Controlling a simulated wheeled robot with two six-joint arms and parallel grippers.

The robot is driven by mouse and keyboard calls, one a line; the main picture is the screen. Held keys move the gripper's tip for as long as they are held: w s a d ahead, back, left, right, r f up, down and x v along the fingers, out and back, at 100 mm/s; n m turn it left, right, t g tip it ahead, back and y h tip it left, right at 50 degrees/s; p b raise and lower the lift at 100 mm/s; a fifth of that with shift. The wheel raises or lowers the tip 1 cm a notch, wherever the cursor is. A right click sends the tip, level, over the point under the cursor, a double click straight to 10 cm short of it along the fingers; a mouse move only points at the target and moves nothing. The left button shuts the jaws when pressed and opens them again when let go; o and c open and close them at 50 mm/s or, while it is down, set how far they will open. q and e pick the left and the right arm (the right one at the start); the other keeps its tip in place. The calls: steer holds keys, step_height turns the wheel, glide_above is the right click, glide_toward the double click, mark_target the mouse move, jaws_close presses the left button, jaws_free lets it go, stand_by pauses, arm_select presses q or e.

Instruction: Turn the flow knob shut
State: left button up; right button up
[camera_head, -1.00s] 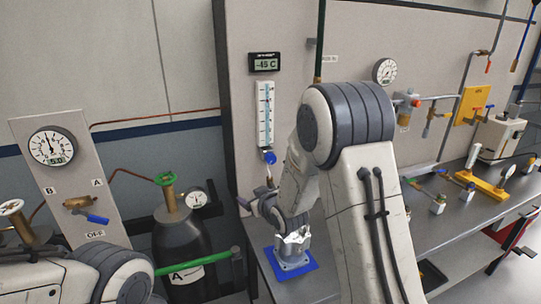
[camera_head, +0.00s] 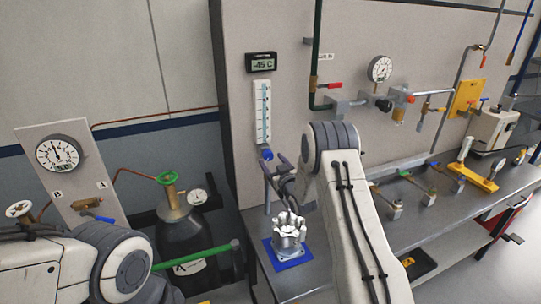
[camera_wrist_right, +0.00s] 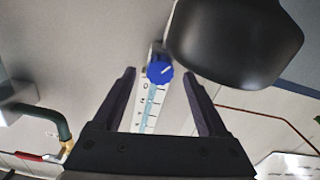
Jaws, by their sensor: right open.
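The blue flow knob (camera_head: 266,154) sits at the bottom end of the flow tube (camera_head: 263,112) on the grey wall panel. It also shows in the right wrist view (camera_wrist_right: 160,71) with a pale pointer line across its face. My right gripper (camera_head: 275,170) is just below and beside the knob in the head view. In the wrist view its two dark fingers are apart, with the knob seen between their tips; contact cannot be made out. My left arm shows at the lower left, but its gripper is out of view.
A metal part (camera_head: 289,232) stands on a blue mat (camera_head: 292,262) below my right gripper. A dark rounded shape (camera_wrist_right: 235,40) fills the upper right of the wrist view. A gas cylinder (camera_head: 185,245) stands at left; pipes and valves line the wall at right.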

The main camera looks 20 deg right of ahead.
steer(key=shift+w, duration=0.95)
